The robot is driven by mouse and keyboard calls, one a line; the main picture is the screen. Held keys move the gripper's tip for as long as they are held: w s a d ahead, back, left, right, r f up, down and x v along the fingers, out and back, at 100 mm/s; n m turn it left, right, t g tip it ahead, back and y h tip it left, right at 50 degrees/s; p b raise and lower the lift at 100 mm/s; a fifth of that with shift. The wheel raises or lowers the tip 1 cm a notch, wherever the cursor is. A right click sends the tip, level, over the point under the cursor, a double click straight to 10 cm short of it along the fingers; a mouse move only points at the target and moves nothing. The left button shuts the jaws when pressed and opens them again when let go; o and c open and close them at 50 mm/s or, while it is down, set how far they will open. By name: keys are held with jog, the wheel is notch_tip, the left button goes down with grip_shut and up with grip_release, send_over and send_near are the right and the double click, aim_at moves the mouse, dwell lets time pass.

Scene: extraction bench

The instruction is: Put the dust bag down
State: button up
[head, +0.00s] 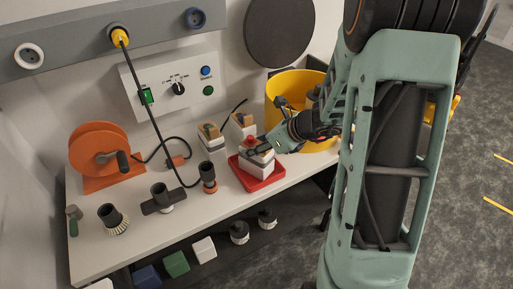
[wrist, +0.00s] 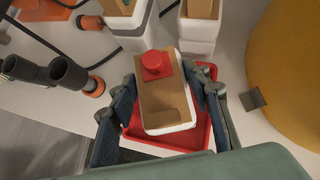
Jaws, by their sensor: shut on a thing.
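The dust bag (wrist: 163,103) is a white block with a tan card top and a red cap. My gripper (wrist: 168,106) is shut on it, with a dark finger on each side. The red tray (wrist: 192,139) lies directly under the bag and its rim shows around it. In the head view the bag (head: 258,152) is upright over the red tray (head: 272,181), with white body showing beneath its top. My gripper (head: 268,146) reaches it from the right. I cannot tell whether the bag's underside touches the tray.
Two similar white blocks with tan tops, one left (head: 211,142) and one right (head: 241,131), stand behind the tray. A yellow bin (head: 290,88) is at the back right. An orange reel (head: 95,150) and dark nozzles (head: 112,217) occupy the bench's left. A dark-topped fitting (head: 208,176) stands left of the tray.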

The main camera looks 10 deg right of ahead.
jog(key=shift+f, duration=0.1)
jog(key=o, duration=1.6)
jog(key=p+v, duration=0.3)
jog(key=v, duration=0.9)
